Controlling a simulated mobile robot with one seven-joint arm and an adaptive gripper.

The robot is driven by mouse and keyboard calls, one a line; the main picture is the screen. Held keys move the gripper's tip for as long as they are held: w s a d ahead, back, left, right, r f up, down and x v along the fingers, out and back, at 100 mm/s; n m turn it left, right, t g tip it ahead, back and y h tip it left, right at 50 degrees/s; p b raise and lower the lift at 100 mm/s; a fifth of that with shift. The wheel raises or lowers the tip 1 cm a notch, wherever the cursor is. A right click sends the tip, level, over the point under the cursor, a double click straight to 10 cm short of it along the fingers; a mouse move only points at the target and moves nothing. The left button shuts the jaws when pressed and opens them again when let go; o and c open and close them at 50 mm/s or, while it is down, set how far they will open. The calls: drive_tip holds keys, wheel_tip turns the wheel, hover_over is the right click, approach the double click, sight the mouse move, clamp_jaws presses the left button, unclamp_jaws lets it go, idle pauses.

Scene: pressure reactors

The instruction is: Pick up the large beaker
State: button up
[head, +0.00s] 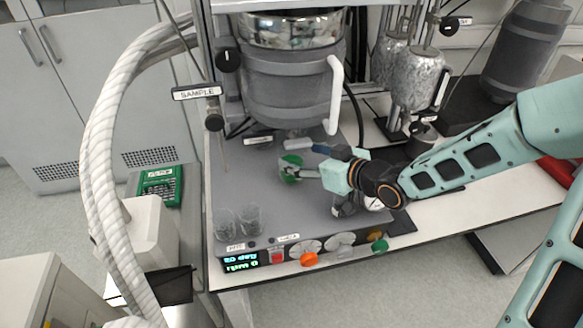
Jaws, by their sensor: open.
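Two clear glass beakers, one on the left (225,224) and one on the right (250,218), stand upright side by side at the front left of the grey work plate (235,180). They look close in size, and I cannot tell which is the large one. My gripper (303,166) reaches in from the right over the middle of the plate. It is open, behind and to the right of the beakers, and apart from them. A green item (290,168) shows at its fingers; I cannot tell whether they touch.
A ribbed white hose (97,165) runs down the left. Knobs (310,259) line the front edge. Metal cylinders stand back right.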

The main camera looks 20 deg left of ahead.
sight(291, 153)
drive_tip(key=shift+x, duration=2.6)
drive_tip(key=shift+w+d, duration=0.1)
drive_tip(key=shift+w, duration=0.05)
drive_tip(key=shift+c, duration=0.5)
drive_tip(key=c, duration=1.2)
drive_tip(key=shift+c, duration=0.9)
drive_tip(key=shift+r, duration=0.2)
